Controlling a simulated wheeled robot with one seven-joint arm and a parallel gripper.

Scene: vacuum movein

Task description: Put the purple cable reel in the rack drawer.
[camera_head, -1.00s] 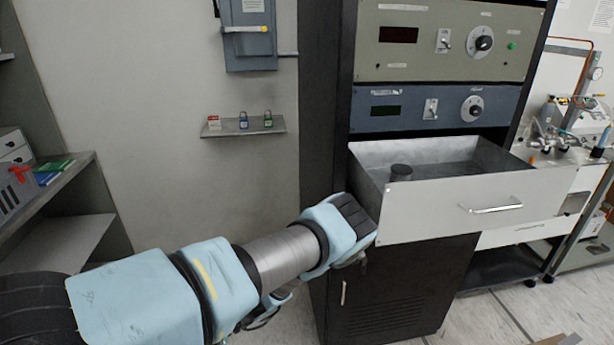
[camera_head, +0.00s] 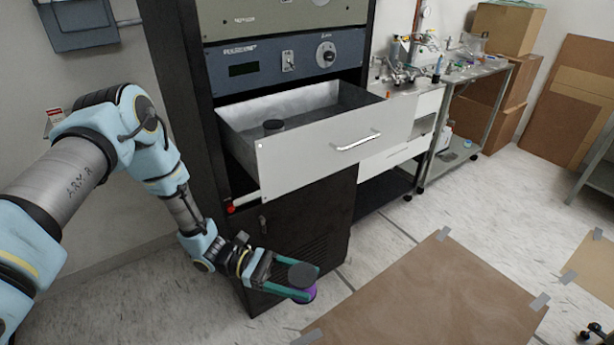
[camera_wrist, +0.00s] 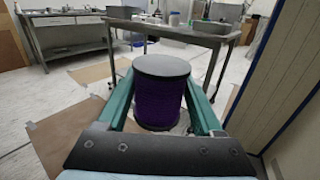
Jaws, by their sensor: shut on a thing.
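The purple cable reel (camera_wrist: 160,98) has dark round end plates and stands upright between the green fingers of my gripper (camera_wrist: 161,105) in the wrist view. In the head view my gripper (camera_head: 289,279) is shut on the reel (camera_head: 311,293), whose dark top and a little purple side show. It is low, in front of the rack's lower door and below the drawer. The rack drawer (camera_head: 310,150) is pulled out, with a pale front and a metal handle.
The black rack (camera_head: 180,80) holds instrument panels above the drawer. A brown sheet (camera_head: 430,300) is taped to the floor at the right. A steel bench (camera_head: 480,75) with equipment stands behind, beside cardboard boxes (camera_head: 508,28). Floor between the rack and the sheet is clear.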

